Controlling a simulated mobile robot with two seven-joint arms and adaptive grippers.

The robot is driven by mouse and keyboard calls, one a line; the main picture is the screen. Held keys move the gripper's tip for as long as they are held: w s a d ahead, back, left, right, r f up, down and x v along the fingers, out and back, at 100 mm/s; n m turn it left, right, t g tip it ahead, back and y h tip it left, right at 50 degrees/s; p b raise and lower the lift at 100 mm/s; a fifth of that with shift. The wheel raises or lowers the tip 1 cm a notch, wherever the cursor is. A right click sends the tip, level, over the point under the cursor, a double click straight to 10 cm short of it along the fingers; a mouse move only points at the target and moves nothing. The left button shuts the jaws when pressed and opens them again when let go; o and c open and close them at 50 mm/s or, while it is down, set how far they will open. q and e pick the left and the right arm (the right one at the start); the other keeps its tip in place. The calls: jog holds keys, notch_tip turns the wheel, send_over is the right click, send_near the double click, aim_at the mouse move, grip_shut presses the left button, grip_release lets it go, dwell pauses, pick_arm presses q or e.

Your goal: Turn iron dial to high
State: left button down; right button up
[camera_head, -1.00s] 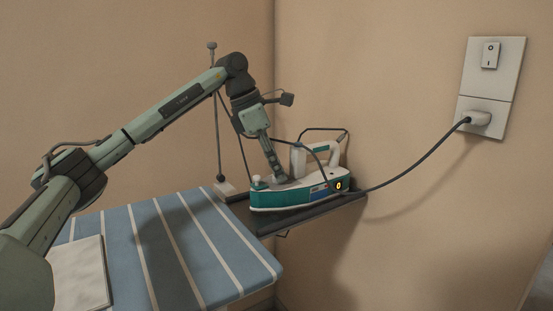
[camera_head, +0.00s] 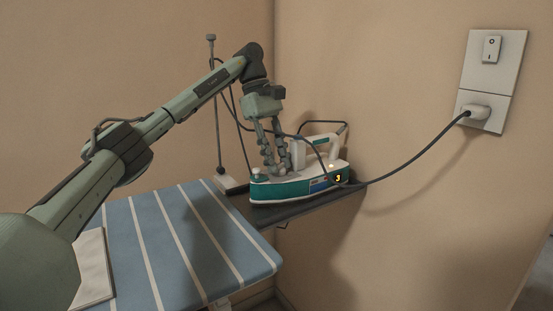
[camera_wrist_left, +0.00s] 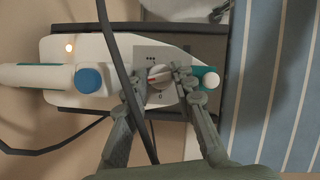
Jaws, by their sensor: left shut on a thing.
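The teal and white iron (camera_head: 292,190) lies flat on a dark rest at the end of the ironing board. Its side display (camera_head: 338,178) reads 3 in yellow. A small lamp (camera_wrist_left: 69,48) glows orange on its top. The round pale dial (camera_wrist_left: 160,73) with a red mark sits on a grey plate with printed marks. My left gripper (camera_head: 277,170) reaches down from above, its two fingers shut on the dial from both sides. In the wrist view, the fingers partly cover the dial and its plate. My right gripper is out of view.
The blue striped ironing board (camera_head: 165,240) lies in front, with a pale folded cloth (camera_head: 93,270) at its left. The dark cord (camera_head: 420,160) runs from the iron to a wall socket plug (camera_head: 478,112). A thin stand (camera_head: 215,110) rises behind the iron.

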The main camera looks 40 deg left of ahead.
pick_arm(q)
jog(key=shift+w+r+m+g, duration=0.1)
jog(key=shift+m+g, duration=0.2)
jog(key=shift+m, duration=0.7)
jog(key=c, duration=1.2)
grip_release()
